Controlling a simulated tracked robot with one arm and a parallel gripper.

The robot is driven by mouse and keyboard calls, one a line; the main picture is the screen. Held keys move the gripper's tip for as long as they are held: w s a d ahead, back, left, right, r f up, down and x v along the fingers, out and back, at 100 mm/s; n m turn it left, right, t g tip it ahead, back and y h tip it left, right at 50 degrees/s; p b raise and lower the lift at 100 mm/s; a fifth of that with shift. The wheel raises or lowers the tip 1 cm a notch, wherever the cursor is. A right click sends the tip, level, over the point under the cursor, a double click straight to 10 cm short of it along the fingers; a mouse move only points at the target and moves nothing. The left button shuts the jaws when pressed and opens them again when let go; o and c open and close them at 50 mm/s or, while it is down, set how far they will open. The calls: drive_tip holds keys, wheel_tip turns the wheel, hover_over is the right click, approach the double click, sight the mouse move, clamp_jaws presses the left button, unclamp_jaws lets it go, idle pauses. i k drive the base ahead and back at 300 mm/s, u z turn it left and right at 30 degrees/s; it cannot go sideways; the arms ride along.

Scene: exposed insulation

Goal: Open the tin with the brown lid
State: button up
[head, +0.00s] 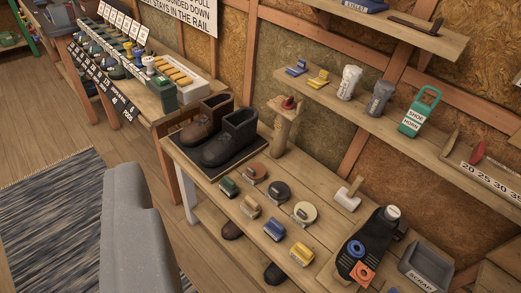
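The tin with the brown lid (257,171) sits on the wooden workbench (325,240), in front of the dark boots. It looks round and low, with its lid on. A tin with a black lid (279,190) and a tin with a cream lid (305,212) stand in a slanting row to its right. Each tin has a small pale label at its front, too small to read. My gripper is not in view, so its state and its place relative to the tin do not show.
Boots (230,140) stand on a dark mat behind the tins. A grey padded form (140,230) stands left.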

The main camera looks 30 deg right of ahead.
sight(256, 168)
drive_tip(key=z, duration=0.2)
drive_tip(key=i, duration=1.15)
drive_tip(key=z, duration=0.25)
